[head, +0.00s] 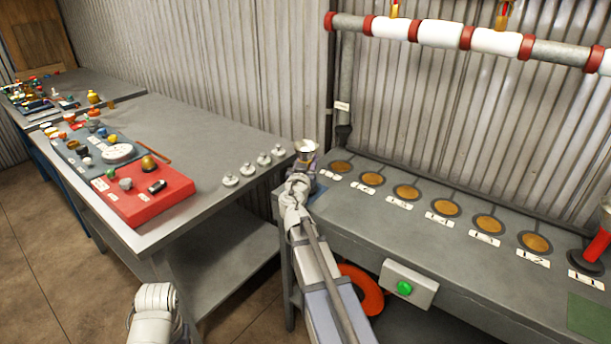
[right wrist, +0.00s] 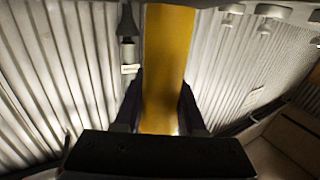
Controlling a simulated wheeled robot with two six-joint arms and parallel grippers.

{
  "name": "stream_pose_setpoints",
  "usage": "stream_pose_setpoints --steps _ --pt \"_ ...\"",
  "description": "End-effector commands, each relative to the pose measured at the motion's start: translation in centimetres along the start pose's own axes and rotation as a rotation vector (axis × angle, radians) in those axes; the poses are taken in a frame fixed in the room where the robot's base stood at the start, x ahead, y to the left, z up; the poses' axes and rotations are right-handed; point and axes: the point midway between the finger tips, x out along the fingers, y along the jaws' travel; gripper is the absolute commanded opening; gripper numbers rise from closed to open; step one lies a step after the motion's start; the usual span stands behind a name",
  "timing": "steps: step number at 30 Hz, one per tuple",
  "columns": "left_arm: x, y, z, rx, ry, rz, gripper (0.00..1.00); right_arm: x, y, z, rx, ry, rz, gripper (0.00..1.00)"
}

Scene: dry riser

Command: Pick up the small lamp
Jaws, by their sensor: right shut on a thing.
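My right gripper (head: 303,168) is at the left end of the grey bench. It is shut on a small lamp (head: 306,147) with a silvery flared top and a yellow body. In the right wrist view the lamp's yellow body (right wrist: 166,60) stands between the dark fingers of the right gripper (right wrist: 160,108). The fingers hide part of the lamp, and I cannot tell whether its base touches anything. Only a white link of my left arm shows at the bottom of the head view; the left gripper is out of view.
The grey bench (head: 400,235) has a row of brown discs with number labels, a green button box (head: 408,285) and a red-handled tool (head: 598,240). The left table (head: 210,130) carries a red tray (head: 150,200) and several small knobs. A pipe with red bands (head: 440,33) runs above.

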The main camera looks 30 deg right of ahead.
Motion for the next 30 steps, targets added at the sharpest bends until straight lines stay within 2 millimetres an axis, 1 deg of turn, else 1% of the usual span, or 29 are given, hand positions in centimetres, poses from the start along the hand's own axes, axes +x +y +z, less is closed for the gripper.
stream_pose_setpoints --steps 1,3,6,30 --pt "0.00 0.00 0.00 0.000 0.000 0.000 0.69 0.00 0.00 0.00 0.000 0.000 0.000 0.17" --pt "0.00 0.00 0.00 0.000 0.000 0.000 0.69 0.00 0.00 0.00 0.000 0.000 0.000 0.09" --pt "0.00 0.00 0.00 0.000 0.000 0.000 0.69 -0.01 0.01 0.00 0.000 0.000 0.000 0.00" --pt "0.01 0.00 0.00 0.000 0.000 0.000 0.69 -0.01 0.01 0.01 0.000 0.000 0.000 0.00"
